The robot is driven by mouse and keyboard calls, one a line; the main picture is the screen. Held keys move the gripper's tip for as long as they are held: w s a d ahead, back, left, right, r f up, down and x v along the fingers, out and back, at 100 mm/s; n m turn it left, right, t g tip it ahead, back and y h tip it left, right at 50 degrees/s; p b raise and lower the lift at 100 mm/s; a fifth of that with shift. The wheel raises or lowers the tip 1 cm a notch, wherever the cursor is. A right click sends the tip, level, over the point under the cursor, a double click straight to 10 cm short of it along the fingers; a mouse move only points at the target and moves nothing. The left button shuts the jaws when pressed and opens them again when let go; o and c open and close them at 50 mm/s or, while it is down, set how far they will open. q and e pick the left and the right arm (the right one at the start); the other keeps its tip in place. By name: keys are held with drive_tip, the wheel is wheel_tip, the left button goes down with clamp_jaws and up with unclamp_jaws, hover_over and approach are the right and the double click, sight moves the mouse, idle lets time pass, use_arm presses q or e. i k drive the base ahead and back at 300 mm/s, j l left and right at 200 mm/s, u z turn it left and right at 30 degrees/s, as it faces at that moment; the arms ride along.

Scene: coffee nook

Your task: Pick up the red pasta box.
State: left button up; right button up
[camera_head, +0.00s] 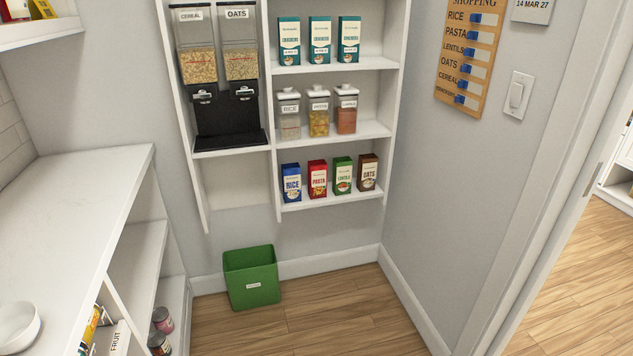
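The red pasta box (317,179) stands upright on the lowest shelf of the white wall unit, its front label facing me. A blue rice box (291,183) stands just to its left and a green lentils box (342,176) just to its right. A brown oats box (367,172) stands at the right end of the same row. Neither of my grippers shows in the head view.
Jars (318,113) and teal cracker boxes (319,41) fill the shelves above. A cereal dispenser (230,115) hangs at left. A green bin (251,278) stands on the floor below. A white counter (65,215) lies at left; the floor in front is clear.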

sight(318, 169)
drive_tip(key=z, duration=0.45)
drive_tip(key=i+z, duration=0.1)
drive_tip(key=z, duration=0.75)
drive_tip(key=i+z, duration=0.15)
drive_tip(key=z, duration=0.7)
drive_tip(key=i+z, duration=0.1)
drive_tip(key=z, duration=0.3)
drive_tip(key=j+z, duration=0.1)
drive_tip(key=z, duration=0.35)
drive_tip(key=i+z, duration=0.1)
drive_tip(key=z, duration=0.4)
drive_tip(key=j+z, duration=0.1)
drive_tip(key=z, duration=0.4)
drive_tip(key=i+j+z, duration=0.1)
drive_tip(key=z, duration=0.4)
drive_tip(key=j+z, duration=0.2)
drive_tip(key=z, duration=0.3)
drive_tip(key=j+u, duration=0.1)
drive_tip(key=u, duration=0.4)
drive_tip(key=j+u, duration=0.15)
drive_tip(key=u, duration=1.7)
drive_tip(key=l+u, duration=0.1)
drive_tip(key=u, duration=0.8)
drive_tip(key=k+u, duration=0.1)
drive_tip(key=u, duration=1.3)
